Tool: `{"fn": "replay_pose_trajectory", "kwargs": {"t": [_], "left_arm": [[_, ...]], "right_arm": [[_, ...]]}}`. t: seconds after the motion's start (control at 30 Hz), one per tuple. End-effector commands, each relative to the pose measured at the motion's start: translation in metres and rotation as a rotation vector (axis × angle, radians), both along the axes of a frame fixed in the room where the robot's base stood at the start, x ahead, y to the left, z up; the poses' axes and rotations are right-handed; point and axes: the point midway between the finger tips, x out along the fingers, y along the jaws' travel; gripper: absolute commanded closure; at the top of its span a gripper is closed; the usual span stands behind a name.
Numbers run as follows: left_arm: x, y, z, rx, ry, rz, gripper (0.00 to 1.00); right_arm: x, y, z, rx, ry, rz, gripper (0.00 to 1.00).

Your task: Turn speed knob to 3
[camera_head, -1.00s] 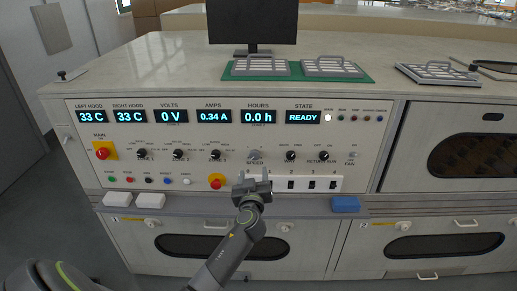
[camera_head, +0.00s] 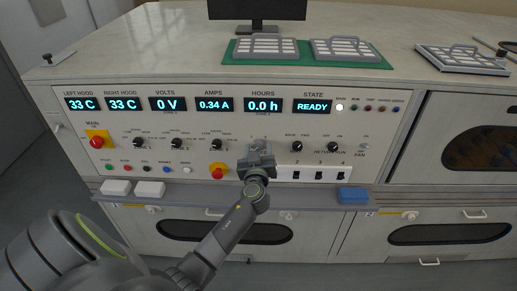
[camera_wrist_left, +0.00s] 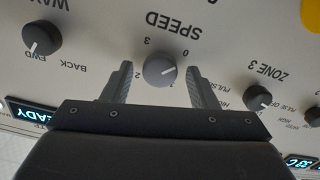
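The speed knob (camera_wrist_left: 160,71) is a round grey dial on the white panel, under the SPEED label in the inverted left wrist view. Its white mark appears to point toward the 0; the 3 and 2 are printed around it. My left gripper (camera_wrist_left: 159,76) is open, with one finger on each side of the knob and visible gaps. In the head view my left gripper (camera_head: 257,157) is in front of the speed knob and largely hides it. Contact with the knob cannot be told. My right gripper is not in view.
A zone 3 knob (camera_wrist_left: 258,98) and a direction knob (camera_wrist_left: 42,38) flank the speed knob. A red stop button (camera_head: 217,171) sits left of my gripper. A grey ledge (camera_head: 225,197) runs below, with a blue block (camera_head: 353,195) on its right.

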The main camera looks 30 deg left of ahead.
Motion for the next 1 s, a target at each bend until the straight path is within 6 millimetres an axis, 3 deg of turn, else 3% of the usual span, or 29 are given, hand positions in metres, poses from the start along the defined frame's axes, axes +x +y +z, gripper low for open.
{"fn": "replay_pose_trajectory", "kwargs": {"t": [0.03, 0.3, 0.67, 1.0], "left_arm": [[0.0, 0.0, 0.0, 0.0, 0.0, 0.0, 0.54], [0.0, 0.0, 0.0, 0.0, 0.0, 0.0, 0.89], [0.0, 0.0, -0.001, 0.05, 0.03, -0.001, 0.89], [0.001, -0.001, -0.001, 0.261, 0.159, -0.001, 0.89]], "right_arm": [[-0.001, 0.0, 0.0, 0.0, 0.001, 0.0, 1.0], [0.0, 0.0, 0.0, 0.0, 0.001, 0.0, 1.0], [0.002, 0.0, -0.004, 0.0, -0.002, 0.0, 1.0], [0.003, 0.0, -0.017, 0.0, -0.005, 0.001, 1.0]]}}
